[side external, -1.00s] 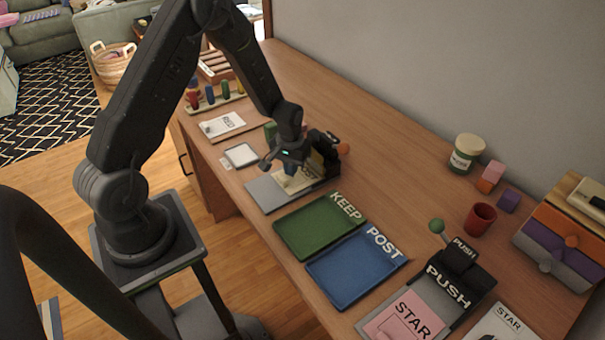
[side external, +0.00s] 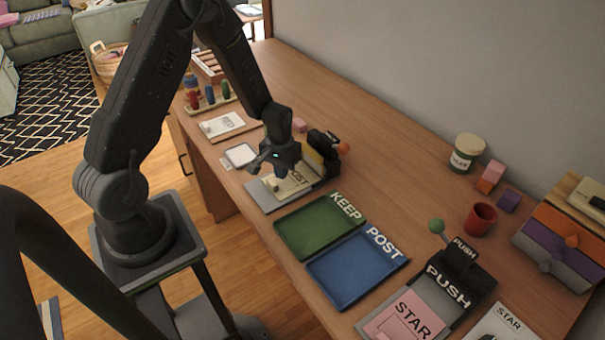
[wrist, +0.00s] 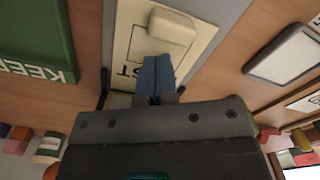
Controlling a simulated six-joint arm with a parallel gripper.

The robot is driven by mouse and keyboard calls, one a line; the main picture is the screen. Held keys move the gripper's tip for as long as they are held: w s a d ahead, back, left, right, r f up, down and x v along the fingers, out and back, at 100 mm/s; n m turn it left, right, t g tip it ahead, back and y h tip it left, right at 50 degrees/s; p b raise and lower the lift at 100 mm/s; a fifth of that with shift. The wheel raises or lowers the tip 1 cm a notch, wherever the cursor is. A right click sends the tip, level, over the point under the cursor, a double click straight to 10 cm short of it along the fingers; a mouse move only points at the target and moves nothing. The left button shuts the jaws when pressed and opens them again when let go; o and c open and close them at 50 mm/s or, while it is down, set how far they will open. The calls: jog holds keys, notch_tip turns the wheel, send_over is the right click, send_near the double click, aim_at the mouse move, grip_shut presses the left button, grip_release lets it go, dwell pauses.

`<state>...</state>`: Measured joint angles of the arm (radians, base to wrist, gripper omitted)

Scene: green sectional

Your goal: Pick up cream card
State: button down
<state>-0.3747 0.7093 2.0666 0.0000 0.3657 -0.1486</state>
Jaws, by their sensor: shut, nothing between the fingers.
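The cream card (side external: 287,183) lies flat on a grey plate (side external: 262,197) in front of a black device (side external: 322,150) with an orange knob. Dark lettering ending in "ST" shows on the card. In the wrist view the cream card (wrist: 125,45) carries a raised cream block (wrist: 170,32). In the wrist view the blue fingers of my gripper (wrist: 157,62) are together and empty, over the card near the block. They hide part of the card; the exact height above it is unclear.
A green KEEP tray (side external: 318,225) and a blue POST tray (side external: 350,270) lie to the right. A white-faced tablet-like item (side external: 240,155) and another card (side external: 223,125) lie to the left. A PUSH device (side external: 455,290) stands at the front right.

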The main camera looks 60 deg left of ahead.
notch_tip(320, 180, up, 6)
jog(key=shift+w+r, duration=0.2)
jog(key=shift+w, duration=0.05)
dwell(0.5)
notch_tip(320, 180, up, 16)
jog(key=r+m+t, duration=0.1)
jog(key=m+t, duration=0.2)
send_over(285, 183)
jog(key=s+d, duration=0.5)
jog(key=d, duration=0.3)
jog(key=s+d+r+m+t, duration=0.1)
jog(key=s+d+r, duration=0.1)
jog(key=s, duration=0.3)
jog(key=s+d+r+m+t, duration=0.1)
jog(key=s+d+r+m, duration=0.1)
jog(key=s+r, duration=0.3)
jog(key=shift+s+d+r+t, duration=0.2)
jog(key=shift+s+d+t, duration=0.1)
jog(key=shift+s+d, duration=0.5)
jog(key=c, duration=1)
grip_release()
jog(key=shift+o, duration=0.2)
